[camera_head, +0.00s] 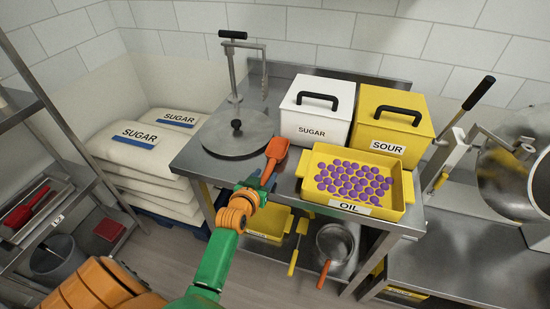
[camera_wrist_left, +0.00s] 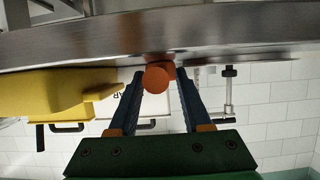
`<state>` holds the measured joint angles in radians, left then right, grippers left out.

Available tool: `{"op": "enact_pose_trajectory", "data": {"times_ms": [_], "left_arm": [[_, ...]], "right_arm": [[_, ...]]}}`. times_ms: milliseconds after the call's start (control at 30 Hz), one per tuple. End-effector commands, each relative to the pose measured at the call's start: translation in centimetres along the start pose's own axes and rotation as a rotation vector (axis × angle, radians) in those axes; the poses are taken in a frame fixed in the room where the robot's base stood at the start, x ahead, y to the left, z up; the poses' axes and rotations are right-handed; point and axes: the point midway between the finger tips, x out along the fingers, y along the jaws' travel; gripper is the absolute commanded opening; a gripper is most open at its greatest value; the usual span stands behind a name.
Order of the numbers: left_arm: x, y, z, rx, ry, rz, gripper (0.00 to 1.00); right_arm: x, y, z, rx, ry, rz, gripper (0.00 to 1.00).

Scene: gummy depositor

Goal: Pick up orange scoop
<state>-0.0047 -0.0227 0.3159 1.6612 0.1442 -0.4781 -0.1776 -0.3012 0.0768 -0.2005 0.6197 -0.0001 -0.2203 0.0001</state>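The orange scoop (camera_head: 277,150) is at the front edge of the metal table, beside the yellow OIL tray. Its handle points down toward my left gripper (camera_head: 265,182). In the left wrist view the round orange handle end (camera_wrist_left: 158,77) sits between the two blue fingertips of the left gripper (camera_wrist_left: 159,82), close to the table edge. The scoop's far part is hidden there. My right gripper is not in view.
The yellow OIL tray (camera_head: 408,188) holds purple gummies. Behind it stand a white SUGAR bin (camera_head: 315,108) and a yellow SOUR bin (camera_head: 393,120). A round metal plate (camera_head: 232,138) is left of the scoop. Sugar sacks (camera_head: 140,160) lie at left. A pot (camera_head: 335,243) is below the table.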

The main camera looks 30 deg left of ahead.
Motion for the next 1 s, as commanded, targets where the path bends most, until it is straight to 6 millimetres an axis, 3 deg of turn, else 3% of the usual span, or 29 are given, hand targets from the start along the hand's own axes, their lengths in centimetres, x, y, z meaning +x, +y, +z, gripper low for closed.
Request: {"op": "enact_pose_trajectory", "data": {"times_ms": [33,133,167,1000], "left_arm": [[-0.01,0.01,0.01,0.0,0.0,0.0,0.32],[-0.01,0.01,0.01,0.0,0.0,0.0,0.05],[-0.02,0.02,0.01,0.0,0.0,0.0,0.0],[-0.02,0.03,0.1,0.0,-0.003,0.001,0.0]], "right_arm": [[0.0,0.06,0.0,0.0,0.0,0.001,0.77],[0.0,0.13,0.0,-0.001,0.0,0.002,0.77],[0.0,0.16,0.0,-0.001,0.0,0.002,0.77],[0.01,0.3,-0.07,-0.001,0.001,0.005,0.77]]}}
